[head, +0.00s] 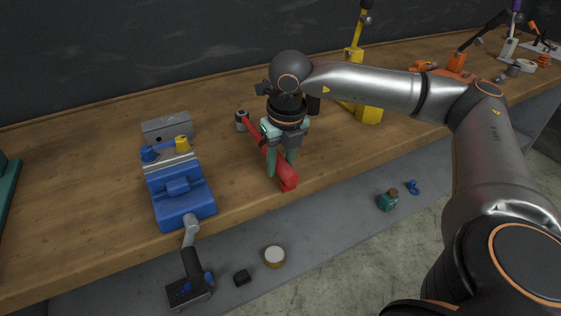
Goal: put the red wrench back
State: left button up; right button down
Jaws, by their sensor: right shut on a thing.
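The red wrench (258,138) is a long red tool above the wooden bench (95,235), tilted from upper left to lower right. My right gripper (280,170) points down and is shut on the red wrench, with its greenish fingers around it. The wrench's lower right end is near the bench's front edge. Its upper left end is close to a small grey cylinder (242,121); I cannot tell if they touch. My left gripper is not in view.
A blue vise (178,190) stands left of the wrench, with a grey block (166,127) behind it. A yellow stand (368,112) is behind my right arm. A lower grey shelf (325,225) holds a green bottle (388,201) and a round tin (274,257).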

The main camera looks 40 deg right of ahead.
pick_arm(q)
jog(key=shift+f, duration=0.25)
pick_arm(e)
jog(key=shift+f, duration=0.2)
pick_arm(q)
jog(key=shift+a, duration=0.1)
pick_arm(e)
jog(key=shift+c, duration=2.2)
grip_release()
notch_tip(320, 180, up, 3)
jog(key=shift+s+f, duration=0.1)
jog(key=shift+f, duration=0.1)
jog(key=r, duration=0.2)
jog(key=s+r, duration=0.1)
jog(key=r, duration=0.5)
jog(key=shift+s+a+r+p, duration=0.15)
jog(key=shift+a+r+p, duration=0.05)
jog(key=shift+p, duration=0.1)
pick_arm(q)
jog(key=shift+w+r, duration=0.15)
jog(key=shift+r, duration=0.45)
pick_arm(e)
jog(key=shift+s+r, duration=0.15)
jog(key=shift+r, duration=0.55)
